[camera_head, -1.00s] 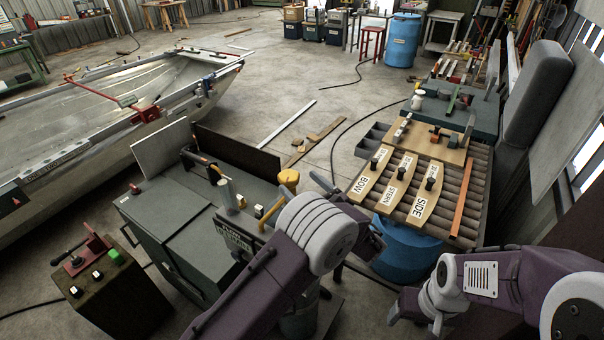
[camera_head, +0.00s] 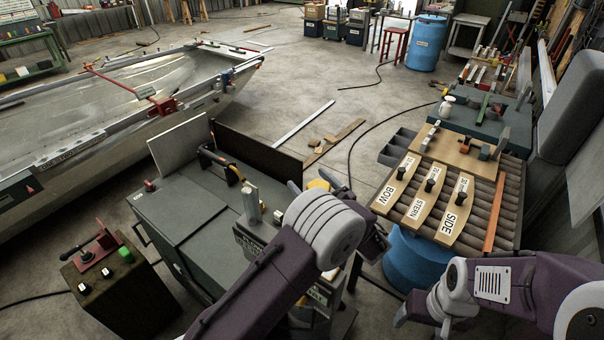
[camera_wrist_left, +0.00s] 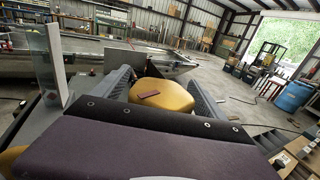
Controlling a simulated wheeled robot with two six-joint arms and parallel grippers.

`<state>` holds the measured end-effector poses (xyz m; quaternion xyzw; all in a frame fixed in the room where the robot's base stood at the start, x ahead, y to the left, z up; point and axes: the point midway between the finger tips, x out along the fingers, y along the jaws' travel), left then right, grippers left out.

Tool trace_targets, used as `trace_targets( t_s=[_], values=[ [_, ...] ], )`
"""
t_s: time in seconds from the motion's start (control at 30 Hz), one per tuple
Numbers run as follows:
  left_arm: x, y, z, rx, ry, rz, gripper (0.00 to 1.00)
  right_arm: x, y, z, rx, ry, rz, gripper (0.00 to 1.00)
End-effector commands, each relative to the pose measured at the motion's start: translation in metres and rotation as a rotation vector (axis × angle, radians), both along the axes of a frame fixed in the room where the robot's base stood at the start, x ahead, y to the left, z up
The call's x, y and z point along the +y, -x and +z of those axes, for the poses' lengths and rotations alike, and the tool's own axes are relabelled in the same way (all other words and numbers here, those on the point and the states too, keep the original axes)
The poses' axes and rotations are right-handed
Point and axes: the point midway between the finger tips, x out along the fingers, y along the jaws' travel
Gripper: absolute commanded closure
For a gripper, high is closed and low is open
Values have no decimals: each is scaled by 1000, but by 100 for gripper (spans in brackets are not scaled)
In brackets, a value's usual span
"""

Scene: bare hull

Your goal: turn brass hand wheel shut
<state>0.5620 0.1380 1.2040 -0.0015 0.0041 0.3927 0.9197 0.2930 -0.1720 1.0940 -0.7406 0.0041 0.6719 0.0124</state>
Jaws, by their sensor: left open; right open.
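No hand wheel shows clearly. A yellow rounded top (camera_head: 318,185) stands at the right end of the grey bench, partly hidden by my left wrist. In the left wrist view the yellow top (camera_wrist_left: 162,95) lies between my open fingers, with a dark red mark on it. I cannot tell whether it is the brass wheel or whether the fingers touch it. My left gripper (camera_wrist_left: 160,88) is open around it; its fingertips are largely hidden in the head view. My right gripper (camera_head: 420,312) is open and empty at the lower right, away from the bench.
The grey bench (camera_head: 185,215) carries an upright panel (camera_head: 180,145) and a clear upright block (camera_head: 250,200). A control box (camera_head: 120,285) stands at lower left. A slatted table (camera_head: 480,225) with labelled boards is at right. A boat hull (camera_head: 90,135) lies behind; floor beyond is open.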

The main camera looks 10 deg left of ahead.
Motion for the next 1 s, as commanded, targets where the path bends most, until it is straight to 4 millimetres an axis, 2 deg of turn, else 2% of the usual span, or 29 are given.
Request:
trace_targets(
  t_s=[0.2, 0.27, 0.43, 0.77, 0.87, 1.0],
  values=[
    [0, 0, 0, 0, 0, -2, 17, 0, 0, 0, 1, 0, 0, 26],
    [0, 0, 0, 0, 0, -2, 31, 0, 0, 0, 1, 0, 0, 26],
    [0, 0, 0, 0, 0, -1, 78, 0, 0, 0, 1, 0, 0, 26],
    [1, -1, -2, 1, 0, -27, 79, 0, 0, -3, 0, 0, 0, 26],
    [0, -2, -4, 1, 0, -113, 80, 0, 0, -11, 0, 0, 0, 26],
    [-4, -5, -7, -2, 3, -271, 80, 0, 0, -32, 0, 0, 0, 26]
  ],
)
